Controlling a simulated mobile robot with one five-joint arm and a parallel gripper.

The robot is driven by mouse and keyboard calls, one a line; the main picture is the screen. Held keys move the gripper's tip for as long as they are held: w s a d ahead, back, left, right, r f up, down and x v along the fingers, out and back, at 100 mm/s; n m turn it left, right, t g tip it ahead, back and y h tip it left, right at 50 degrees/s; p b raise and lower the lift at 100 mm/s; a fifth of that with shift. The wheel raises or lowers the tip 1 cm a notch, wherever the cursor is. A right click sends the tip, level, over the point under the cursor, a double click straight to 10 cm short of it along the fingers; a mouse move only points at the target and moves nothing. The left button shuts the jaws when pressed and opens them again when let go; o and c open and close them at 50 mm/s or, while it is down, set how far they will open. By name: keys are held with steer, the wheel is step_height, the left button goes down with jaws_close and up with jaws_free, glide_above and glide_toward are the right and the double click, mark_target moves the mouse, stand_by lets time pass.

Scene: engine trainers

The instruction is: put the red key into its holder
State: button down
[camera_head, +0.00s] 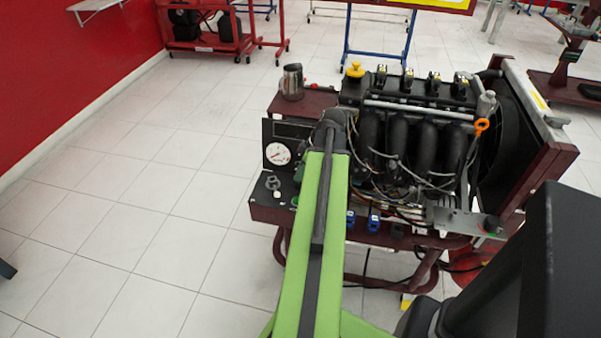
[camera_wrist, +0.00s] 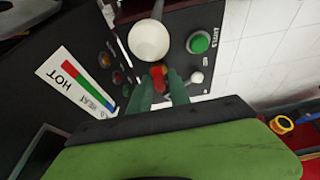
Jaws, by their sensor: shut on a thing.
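The red key (camera_wrist: 158,77) shows as a small red piece between the fingertips of my gripper (camera_wrist: 160,82) in the wrist view. The gripper is shut on it, with one green finger on each side. The key's lower end is hidden by the fingers. A round white part (camera_wrist: 149,40) lies just beyond the key on the dark control panel; I cannot tell whether the key touches it. I cannot tell for sure which part is the holder. In the head view my green arm reaches over the engine trainer and hides the key.
A green START button (camera_wrist: 199,42) and a small white knob (camera_wrist: 196,77) are right of the key. A HOT gauge label (camera_wrist: 72,84) is left. The engine (camera_head: 415,140) stands right of my arm, and a metal jug (camera_head: 292,80) behind.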

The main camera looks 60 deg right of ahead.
steer(key=shift+f, duration=0.1)
steer(key=shift+f+b, duration=0.6)
steer(key=shift+b, duration=0.1)
steer(key=c, duration=1.1)
jaws_free()
steer(key=shift+o, duration=1.4)
steer(key=shift+r, duration=0.15)
steer(key=shift+r+p, duration=1.4)
steer(key=shift+p, duration=0.15)
